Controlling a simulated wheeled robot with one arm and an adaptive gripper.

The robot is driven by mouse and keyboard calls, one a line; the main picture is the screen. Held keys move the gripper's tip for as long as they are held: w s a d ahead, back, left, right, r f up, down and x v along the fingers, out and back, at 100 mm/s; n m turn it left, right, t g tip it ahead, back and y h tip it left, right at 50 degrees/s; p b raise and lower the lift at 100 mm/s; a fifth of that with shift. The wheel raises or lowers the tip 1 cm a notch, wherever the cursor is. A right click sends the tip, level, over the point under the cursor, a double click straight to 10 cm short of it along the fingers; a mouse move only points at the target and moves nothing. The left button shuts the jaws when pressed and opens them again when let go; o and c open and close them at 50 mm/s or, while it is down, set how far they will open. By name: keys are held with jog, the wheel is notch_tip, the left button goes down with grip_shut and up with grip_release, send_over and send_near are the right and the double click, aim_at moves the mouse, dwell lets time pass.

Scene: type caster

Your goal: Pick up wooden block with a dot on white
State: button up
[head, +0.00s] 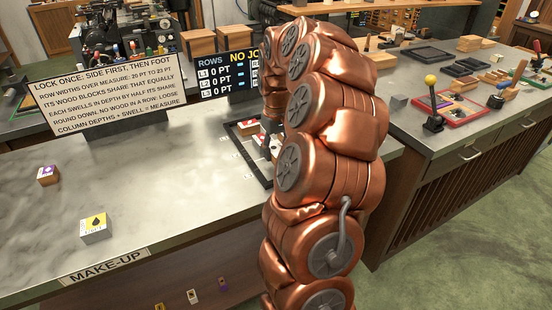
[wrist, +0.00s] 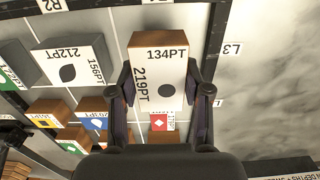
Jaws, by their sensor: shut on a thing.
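The wooden block (wrist: 157,55) shows in the wrist view with a brown wooden side and a white face marked 134PT and 219PT. A black dot is on its white face, near my gripper. My gripper (wrist: 160,88) has one finger on each side of this block and is shut on it. I cannot tell whether the block is clear of the surface below. In the head view my copper-coloured arm hides most of my gripper and the block.
A grey block (wrist: 68,65) with a dot on white stands left of my gripper. A yellow-topped block (head: 95,227) and a purple-marked block (head: 48,175) lie on the grey counter (head: 175,185).

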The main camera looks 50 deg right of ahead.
jog(key=s+d+r+b, duration=0.1)
jog(key=s+d+b, duration=0.3)
jog(key=s, duration=1)
jog(key=w+a+m, duration=0.2)
jog(key=a+m, duration=1.1)
jog(key=m, duration=0.5)
jog(key=w+d+p, duration=0.1)
jog(key=w+d, duration=0.2)
jog(key=w, duration=0.1)
jog(key=w+d+p, duration=0.2)
jog(key=w+d, duration=0.1)
jog(key=w, duration=0.1)
jog(key=w+d+p, duration=0.1)
jog(key=w+d, duration=0.1)
jog(key=w, duration=0.1)
jog(key=shift+w+d+f, duration=0.25)
jog(key=shift+w+d, duration=0.15)
jog(key=shift+w+d+f+p, duration=0.1)
jog(key=shift+w+p, duration=0.05)
jog(key=shift+p, duration=0.2)
notch_tip(320, 180, down, 2)
jog(key=shift+f+p, duration=0.2)
jog(key=shift+p, duration=0.3)
jog(key=shift+f, duration=0.5)
jog(key=shift+f, duration=0.2)
